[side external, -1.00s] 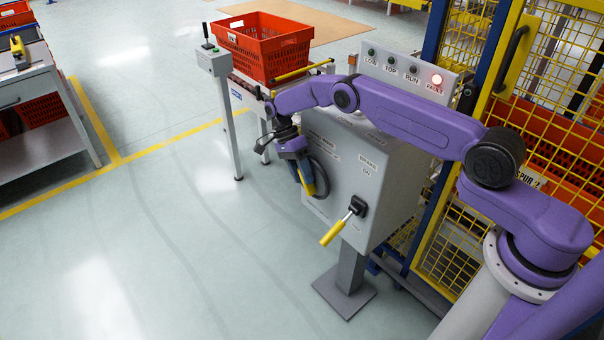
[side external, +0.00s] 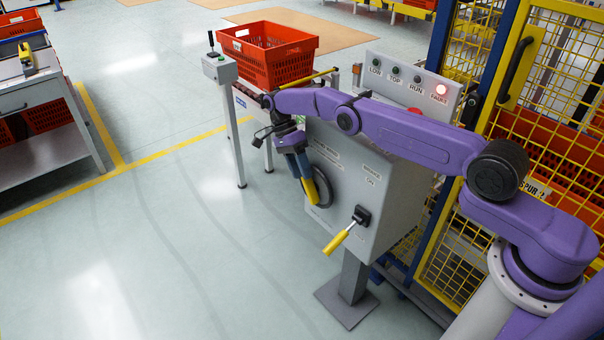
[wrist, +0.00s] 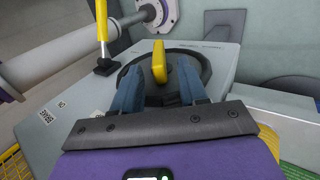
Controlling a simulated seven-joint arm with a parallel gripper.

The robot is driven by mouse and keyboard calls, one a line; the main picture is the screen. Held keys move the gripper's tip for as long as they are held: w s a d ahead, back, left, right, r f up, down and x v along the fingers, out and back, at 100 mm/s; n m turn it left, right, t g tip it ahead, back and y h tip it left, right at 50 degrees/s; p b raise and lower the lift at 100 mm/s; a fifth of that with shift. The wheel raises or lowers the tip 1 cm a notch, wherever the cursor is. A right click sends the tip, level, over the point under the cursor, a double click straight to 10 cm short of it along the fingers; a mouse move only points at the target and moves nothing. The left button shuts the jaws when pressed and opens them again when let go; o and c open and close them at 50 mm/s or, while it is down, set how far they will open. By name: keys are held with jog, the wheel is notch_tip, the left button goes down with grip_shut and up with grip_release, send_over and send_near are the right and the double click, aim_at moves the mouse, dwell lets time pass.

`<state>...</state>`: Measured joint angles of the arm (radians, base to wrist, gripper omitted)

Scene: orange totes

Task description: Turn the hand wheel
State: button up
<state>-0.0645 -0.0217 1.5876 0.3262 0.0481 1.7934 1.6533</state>
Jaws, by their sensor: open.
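The hand wheel (side external: 326,187) is a dark ring on the front of the grey control box (side external: 362,215). It also shows in the wrist view (wrist: 203,62), facing my fingers. Its yellow handle (wrist: 159,62) stands between my two blue fingertips in the wrist view, with gaps on both sides. In the side view the handle (side external: 311,192) shows at the fingertips. My gripper (side external: 303,178) is open at the wheel; it also shows in the wrist view (wrist: 159,70). I cannot tell whether either finger touches the handle. Part of the wheel is hidden behind my fingers.
A brake lever with a yellow grip (side external: 337,241) sticks out of the box, right of the wheel. An indicator panel (side external: 413,82) has a lit red FAULT lamp. A red crate (side external: 268,70) stands behind. A yellow mesh fence (side external: 475,130) is at right.

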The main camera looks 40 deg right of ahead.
notch_tip(320, 180, up, 8)
jog(key=shift+w, duration=0.15)
dwell(0.7)
jog(key=shift+f, duration=0.1)
